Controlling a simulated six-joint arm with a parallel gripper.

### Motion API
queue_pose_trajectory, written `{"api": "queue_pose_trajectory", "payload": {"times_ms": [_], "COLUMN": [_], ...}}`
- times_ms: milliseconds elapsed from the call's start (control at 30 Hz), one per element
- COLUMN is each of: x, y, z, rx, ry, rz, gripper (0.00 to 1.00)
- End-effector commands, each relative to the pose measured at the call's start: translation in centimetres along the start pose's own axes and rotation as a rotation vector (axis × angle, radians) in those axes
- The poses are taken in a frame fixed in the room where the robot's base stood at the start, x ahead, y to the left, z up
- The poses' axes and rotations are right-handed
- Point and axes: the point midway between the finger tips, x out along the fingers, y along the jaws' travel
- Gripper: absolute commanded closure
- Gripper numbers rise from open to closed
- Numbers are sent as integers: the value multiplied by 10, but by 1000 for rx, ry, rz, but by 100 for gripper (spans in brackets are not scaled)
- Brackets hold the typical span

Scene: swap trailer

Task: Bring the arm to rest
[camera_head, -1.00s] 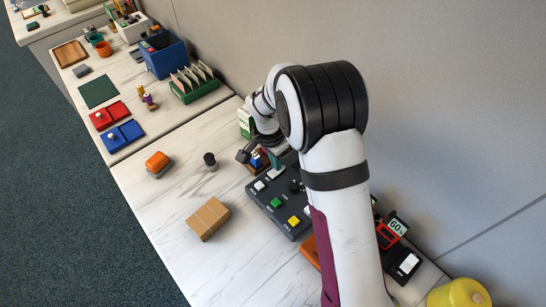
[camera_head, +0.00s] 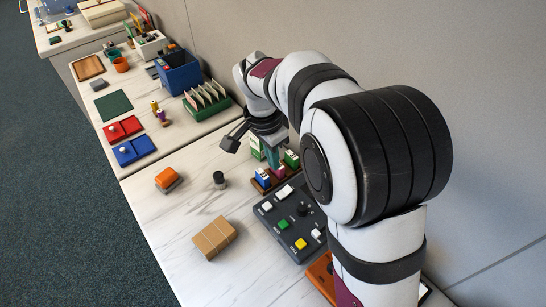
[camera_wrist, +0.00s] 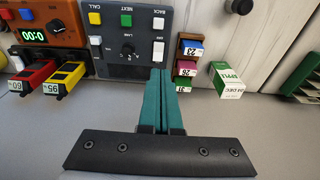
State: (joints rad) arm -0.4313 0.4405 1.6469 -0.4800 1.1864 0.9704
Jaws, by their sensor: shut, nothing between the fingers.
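My gripper (camera_wrist: 161,82) is shut and empty in the wrist view, its two teal fingers pressed together and pointing toward the dark button panel (camera_wrist: 128,40). In the head view my gripper (camera_head: 272,160) is small and partly hidden, above the table beside the small rack of coloured blocks (camera_head: 262,187). My arm crosses the right half of the head view and hides part of the button panel (camera_head: 284,238).
A green and white carton (camera_wrist: 227,80) stands right of the block rack (camera_wrist: 186,68). A brown box (camera_head: 214,238), an orange-topped block (camera_head: 168,179) and a dark knob (camera_head: 219,180) sit on the marble table. The table's front left is clear.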

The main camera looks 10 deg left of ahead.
Motion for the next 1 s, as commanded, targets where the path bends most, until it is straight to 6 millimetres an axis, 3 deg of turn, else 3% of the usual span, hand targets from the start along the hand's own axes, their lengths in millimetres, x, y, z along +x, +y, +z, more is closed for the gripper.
{"api": "queue_pose_trajectory", "payload": {"times_ms": [200, 267, 367, 433, 533, 600, 667, 800, 1000], "x": [0, -5, -31, -50, -61, -60, -56, -50, -50], "y": [0, 9, 63, 123, 197, 233, 254, 272, 273], "z": [0, -2, -5, 5, 37, 62, 81, 102, 103], "rx": [0, -5, -42, -91, -167, -215, -247, -288, -293], "ry": [0, -6, -50, -103, -173, -209, -229, -249, -252], "rz": [0, 0, -1, -12, -48, -81, -106, -137, -137], "gripper": [100, 100, 100, 100, 100, 100, 100, 100, 100]}}
